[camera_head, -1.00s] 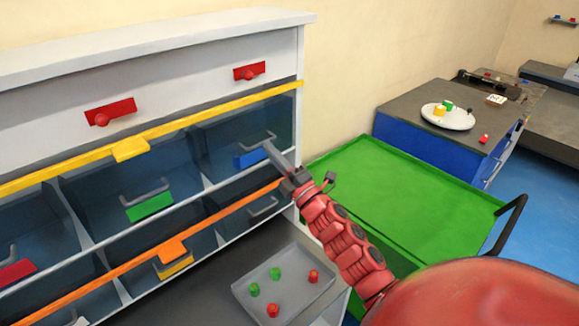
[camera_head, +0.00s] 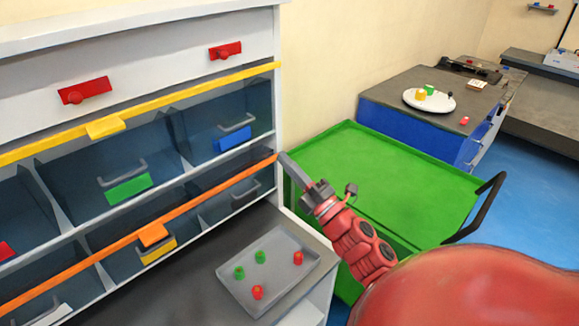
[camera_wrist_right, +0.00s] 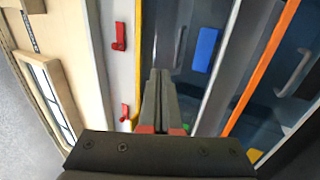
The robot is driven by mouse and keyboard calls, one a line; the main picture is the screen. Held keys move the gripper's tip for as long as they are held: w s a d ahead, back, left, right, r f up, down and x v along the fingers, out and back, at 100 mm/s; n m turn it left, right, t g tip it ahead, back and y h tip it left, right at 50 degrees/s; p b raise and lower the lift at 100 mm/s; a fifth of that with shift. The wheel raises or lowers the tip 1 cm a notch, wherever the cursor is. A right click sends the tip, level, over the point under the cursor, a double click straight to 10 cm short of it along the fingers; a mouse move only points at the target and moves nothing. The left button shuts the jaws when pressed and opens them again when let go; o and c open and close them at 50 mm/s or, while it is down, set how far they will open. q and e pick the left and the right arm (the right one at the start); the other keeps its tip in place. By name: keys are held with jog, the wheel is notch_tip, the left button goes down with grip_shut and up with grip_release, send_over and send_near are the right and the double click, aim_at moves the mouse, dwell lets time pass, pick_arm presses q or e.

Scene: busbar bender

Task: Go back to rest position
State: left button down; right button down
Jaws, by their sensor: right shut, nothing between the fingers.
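My right gripper (camera_head: 283,158) is shut and empty. In the head view its tip shows over the right edge of the drawer cabinet (camera_head: 279,100), near the end of the orange rail (camera_head: 200,203). It also shows in the right wrist view (camera_wrist_right: 160,78), with its two fingers together and the cabinet front beyond them. The blue-labelled drawer (camera_head: 232,139) is up and to the left of the gripper tip, and the gripper is apart from its handle. My left gripper is not in view.
A grey tray (camera_head: 236,295) with green and red pieces lies on the cabinet's lower shelf. A green cart (camera_head: 400,180) with a black handle (camera_head: 478,210) stands behind my right arm. A blue cabinet (camera_head: 405,128) with a white plate (camera_head: 440,104) is farther back. Blue floor shows at the right.

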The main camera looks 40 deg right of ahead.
jog(key=shift+s, duration=0.3)
